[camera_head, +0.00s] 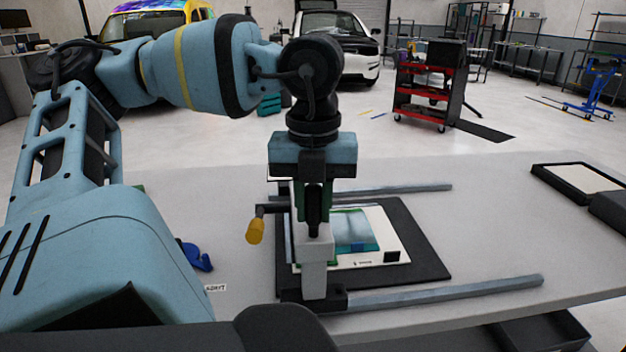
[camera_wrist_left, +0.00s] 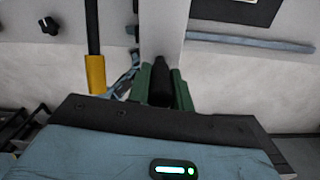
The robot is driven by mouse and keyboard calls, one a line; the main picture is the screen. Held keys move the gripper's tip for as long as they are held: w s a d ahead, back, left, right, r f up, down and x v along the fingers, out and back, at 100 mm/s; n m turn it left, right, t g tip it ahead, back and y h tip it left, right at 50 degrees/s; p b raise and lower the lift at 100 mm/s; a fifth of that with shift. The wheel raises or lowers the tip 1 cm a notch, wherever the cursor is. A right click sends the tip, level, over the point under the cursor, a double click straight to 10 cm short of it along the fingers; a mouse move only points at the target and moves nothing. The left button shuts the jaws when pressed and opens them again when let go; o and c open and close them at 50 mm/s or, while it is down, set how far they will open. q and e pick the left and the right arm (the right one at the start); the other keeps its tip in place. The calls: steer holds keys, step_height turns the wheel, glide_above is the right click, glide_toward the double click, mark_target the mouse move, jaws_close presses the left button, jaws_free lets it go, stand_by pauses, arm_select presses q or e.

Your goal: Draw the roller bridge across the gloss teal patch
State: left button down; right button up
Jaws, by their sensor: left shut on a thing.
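The roller bridge (camera_head: 314,275) is a pale grey beam spanning two grey rails, with a black block at its near end and a yellow-handled crank (camera_head: 255,230) at its left. It also shows in the left wrist view (camera_wrist_left: 163,30). The teal patch (camera_head: 354,232) lies on a white sheet over a black mat, mostly right of the bridge; its left part is hidden by the bridge and gripper. My left gripper (camera_head: 314,212) points down with green fingers shut on the bridge's black grip, also seen between the fingers in the wrist view (camera_wrist_left: 160,88). My right gripper is out of view.
The near rail (camera_head: 450,291) and far rail (camera_head: 395,189) run rightward, clear of objects. A blue object (camera_head: 196,256) lies at left, partly hidden by my arm. A black-framed tray (camera_head: 580,180) sits at the table's right. The table between is bare.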

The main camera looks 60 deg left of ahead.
arm_select(q)
steer(key=shift+s, duration=0.15)
steer(key=c, duration=1.6)
jaws_free()
steer(key=o, duration=0.3)
steer(key=shift+s+a, duration=0.15)
steer(key=shift+o, duration=0.2)
step_height(320, 180, up, 7)
steer(key=shift+f, duration=0.1)
steer(key=shift+r, duration=0.5)
